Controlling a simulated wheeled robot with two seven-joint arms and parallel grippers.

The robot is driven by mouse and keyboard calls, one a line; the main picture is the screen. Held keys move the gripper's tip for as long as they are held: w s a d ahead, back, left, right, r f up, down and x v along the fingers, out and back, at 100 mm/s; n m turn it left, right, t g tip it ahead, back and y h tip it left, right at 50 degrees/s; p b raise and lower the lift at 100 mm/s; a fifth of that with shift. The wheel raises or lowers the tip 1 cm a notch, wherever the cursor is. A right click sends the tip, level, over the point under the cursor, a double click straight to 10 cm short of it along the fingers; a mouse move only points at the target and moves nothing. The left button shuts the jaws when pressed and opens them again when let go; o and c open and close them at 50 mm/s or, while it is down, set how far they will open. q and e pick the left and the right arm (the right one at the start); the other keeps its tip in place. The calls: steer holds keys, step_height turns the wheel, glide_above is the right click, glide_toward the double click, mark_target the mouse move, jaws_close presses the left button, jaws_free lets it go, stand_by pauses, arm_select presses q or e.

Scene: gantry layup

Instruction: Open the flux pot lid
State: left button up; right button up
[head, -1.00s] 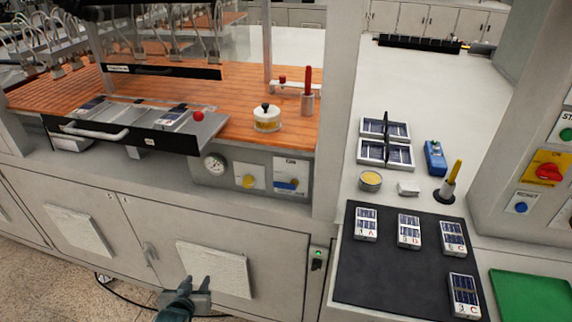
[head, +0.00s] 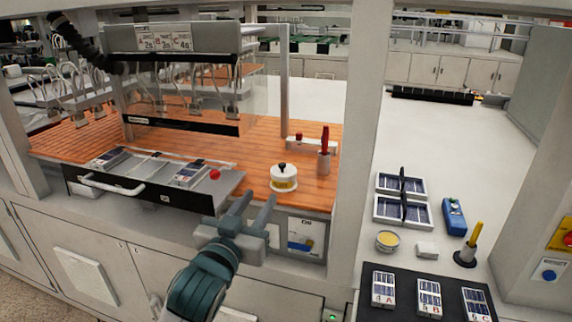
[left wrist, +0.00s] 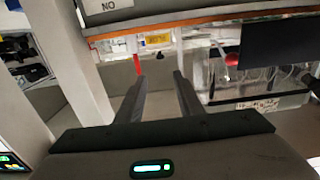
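The flux pot (head: 284,184) is a small white pot with a yellowish band, standing on the orange slatted deck. Its white lid (head: 282,171) with a black knob sits on top. My left gripper (head: 257,202) is in front of the deck edge, below and slightly left of the pot. Its two fingers are spread apart with nothing between them, pointing toward the deck. In the left wrist view the open fingers (left wrist: 160,78) also show empty; I cannot clearly make out the pot there. My right gripper is in neither view.
A red-handled tool in a holder (head: 324,152) stands right of the pot. A drawer-like tray (head: 150,188) with a red knob is to the left. A clear hanging panel (head: 190,95) is behind. A grey post (head: 362,130) separates the right bench.

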mark_target(281, 166)
arm_select(q)
steer(key=shift+w, duration=0.1)
steer(key=p+x, duration=0.5)
steer(key=x, duration=1)
steer(key=shift+w+d, duration=0.1)
steer(key=shift+w, duration=0.15)
steer(key=shift+x, duration=0.85)
jaws_close()
